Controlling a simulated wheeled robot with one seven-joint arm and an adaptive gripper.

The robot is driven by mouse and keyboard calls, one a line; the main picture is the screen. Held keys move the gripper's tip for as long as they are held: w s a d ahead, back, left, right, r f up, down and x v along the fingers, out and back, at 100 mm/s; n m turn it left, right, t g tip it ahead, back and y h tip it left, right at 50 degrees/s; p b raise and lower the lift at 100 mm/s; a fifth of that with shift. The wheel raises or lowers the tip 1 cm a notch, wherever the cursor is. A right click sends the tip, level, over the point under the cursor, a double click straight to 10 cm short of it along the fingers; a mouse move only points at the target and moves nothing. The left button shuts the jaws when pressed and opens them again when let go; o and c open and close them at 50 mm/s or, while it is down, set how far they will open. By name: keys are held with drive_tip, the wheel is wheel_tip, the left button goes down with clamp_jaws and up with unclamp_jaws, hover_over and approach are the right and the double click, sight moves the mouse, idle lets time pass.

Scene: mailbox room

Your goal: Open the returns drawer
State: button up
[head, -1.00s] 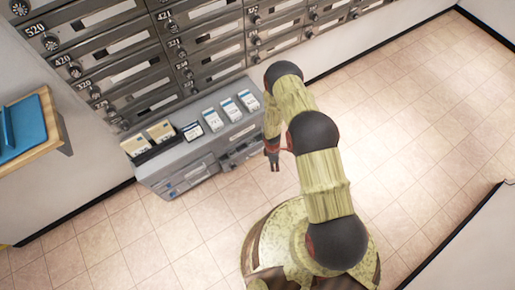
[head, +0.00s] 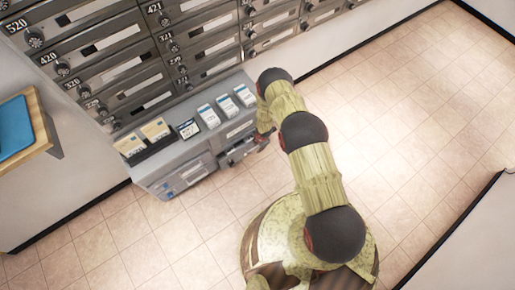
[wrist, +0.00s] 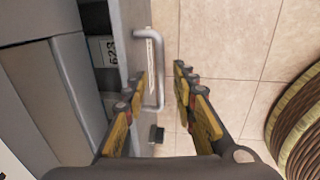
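The grey cabinet (head: 165,177) stands below the mailboxes, with drawers in its front. A drawer (head: 240,151) at its right end stands partly open; I cannot read a name on it. In the wrist view its front panel (wrist: 122,40) shows from above, with a dark gap and a label behind it. A grey bar handle (wrist: 159,75) sticks out from that front. My gripper (wrist: 161,78) is open, with one finger on each side of the handle bar. I cannot tell whether either finger touches it. In the head view, my gripper (head: 263,138) is partly hidden by my arm.
Several card boxes (head: 208,117) stand on the cabinet top. Mailboxes (head: 110,50) line the wall behind. A wooden shelf (head: 42,125) with a blue item (head: 14,127) is at the left. The tiled floor (head: 420,120) to the right is clear.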

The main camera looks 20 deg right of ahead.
drive_tip(key=shift+w+f, duration=0.1)
drive_tip(key=shift+f, duration=0.7)
drive_tip(key=shift+c, duration=1.4)
drive_tip(key=c, duration=0.4)
clamp_jaws()
